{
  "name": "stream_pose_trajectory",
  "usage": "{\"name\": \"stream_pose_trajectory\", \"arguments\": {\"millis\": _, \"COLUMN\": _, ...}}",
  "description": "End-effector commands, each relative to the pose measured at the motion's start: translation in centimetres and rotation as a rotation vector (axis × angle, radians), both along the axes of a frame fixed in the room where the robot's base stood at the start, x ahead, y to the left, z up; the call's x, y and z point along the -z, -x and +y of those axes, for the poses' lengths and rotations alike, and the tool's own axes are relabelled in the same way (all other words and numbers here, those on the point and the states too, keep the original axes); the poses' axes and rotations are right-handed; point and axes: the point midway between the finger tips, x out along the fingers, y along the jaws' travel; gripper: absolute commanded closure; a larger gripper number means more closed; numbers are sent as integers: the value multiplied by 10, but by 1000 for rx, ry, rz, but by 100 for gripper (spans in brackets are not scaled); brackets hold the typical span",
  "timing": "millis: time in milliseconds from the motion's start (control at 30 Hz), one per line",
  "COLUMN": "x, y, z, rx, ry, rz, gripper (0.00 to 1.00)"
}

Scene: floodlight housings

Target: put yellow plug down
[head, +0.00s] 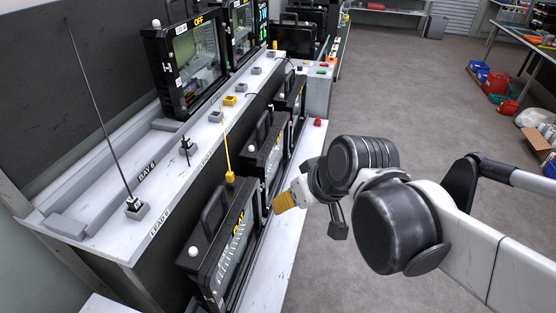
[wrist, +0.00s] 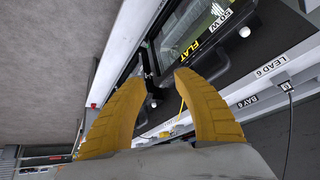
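The yellow plug (head: 230,178) stands at the top far corner of the nearest lower floodlight housing (head: 222,240), with a thin yellow lead rising from it. In the wrist view a thin yellow piece (wrist: 182,106) shows beyond the right finger, probably this lead; the plug's body is not clear there. My gripper (head: 277,203) is to the right of the plug, apart from it, beside the housing's front. In the wrist view my gripper (wrist: 160,77) has its yellow fingers spread, with nothing held between them. A yellow socket block (head: 230,100) sits on the ledge above.
The white ledge (head: 105,235) carries grey socket blocks and labels for bay 6 and lead 6. A black plug (head: 134,205) with a dark lead stands near its front end. More housings line the bench. A red button (head: 318,122) is on the lower shelf.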

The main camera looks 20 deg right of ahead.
Motion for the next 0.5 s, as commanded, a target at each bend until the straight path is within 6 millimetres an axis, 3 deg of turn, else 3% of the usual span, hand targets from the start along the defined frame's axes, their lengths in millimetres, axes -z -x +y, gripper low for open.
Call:
{"name": "stream_pose_trajectory", "arguments": {"millis": 100, "x": -3, "y": 24, "z": -11, "rx": 94, "ry": 46, "rz": -19, "gripper": 64}}
{"name": "stream_pose_trajectory", "arguments": {"millis": 200, "x": -5, "y": 35, "z": -19, "rx": 150, "ry": 68, "rz": -38, "gripper": 64}}
{"name": "stream_pose_trajectory", "arguments": {"millis": 500, "x": -7, "y": 41, "z": -24, "rx": 188, "ry": 79, "rz": -52, "gripper": 64}}
